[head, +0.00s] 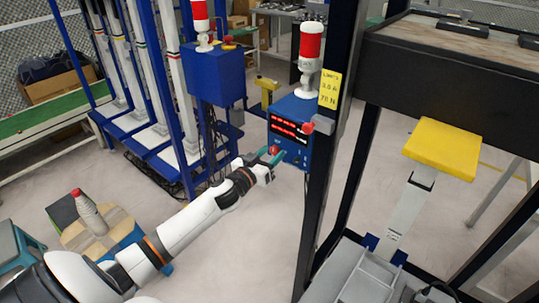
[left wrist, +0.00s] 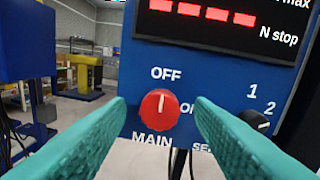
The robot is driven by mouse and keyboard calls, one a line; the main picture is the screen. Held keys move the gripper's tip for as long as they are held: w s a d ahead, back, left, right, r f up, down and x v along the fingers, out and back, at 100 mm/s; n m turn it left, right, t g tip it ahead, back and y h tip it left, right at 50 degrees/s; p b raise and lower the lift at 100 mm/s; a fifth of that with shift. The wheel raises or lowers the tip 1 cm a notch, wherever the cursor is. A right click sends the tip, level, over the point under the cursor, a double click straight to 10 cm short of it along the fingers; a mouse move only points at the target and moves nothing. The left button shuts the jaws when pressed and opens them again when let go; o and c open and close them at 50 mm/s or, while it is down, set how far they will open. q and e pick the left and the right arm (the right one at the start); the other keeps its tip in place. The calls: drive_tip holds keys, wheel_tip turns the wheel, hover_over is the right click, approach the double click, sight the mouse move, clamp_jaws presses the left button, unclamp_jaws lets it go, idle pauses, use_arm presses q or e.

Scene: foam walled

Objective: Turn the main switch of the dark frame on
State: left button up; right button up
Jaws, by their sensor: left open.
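The blue control box (head: 300,107) is mounted on the dark frame (head: 324,170). Its red main switch (left wrist: 158,106) is a round knob with OFF printed above it and MAIN below. The white mark on the knob points up, towards OFF. ON is printed to its right, partly hidden by a finger. My left gripper (head: 273,159) is open in front of the box. In the left wrist view its teal fingers (left wrist: 160,120) stand on either side of the knob, which is between them in the picture; I cannot tell whether they touch it. My right gripper is not in view.
A selector knob (left wrist: 256,120) marked 1 and 2 sits right of the main switch. A red display (left wrist: 205,15) is lit above. A red-and-white lamp (head: 310,55) tops the box. A blue frame (head: 215,75) with its own box stands left.

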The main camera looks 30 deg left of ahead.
use_arm(q)
drive_tip(key=c, duration=0.8)
drive_tip(key=shift+c, duration=0.9)
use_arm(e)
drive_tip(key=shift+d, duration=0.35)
use_arm(q)
drive_tip(key=shift+m, duration=0.4)
drive_tip(key=m, duration=0.3)
drive_tip(key=shift+m, duration=0.3)
drive_tip(key=m+b, duration=0.1)
drive_tip(key=m, duration=0.3)
drive_tip(key=shift+m, duration=0.4)
drive_tip(key=m, duration=0.4)
drive_tip(key=shift+f+m+t+h+b, duration=0.1)
drive_tip(key=shift+m+t+h+b, duration=0.2)
drive_tip(key=shift+m, duration=0.1)
drive_tip(key=m, duration=0.4)
drive_tip(key=shift+h+b, duration=0.3)
drive_tip(key=shift+b, duration=0.05)
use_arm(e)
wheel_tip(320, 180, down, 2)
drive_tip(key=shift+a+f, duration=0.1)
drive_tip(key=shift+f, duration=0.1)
use_arm(q)
drive_tip(key=shift+m, duration=0.5)
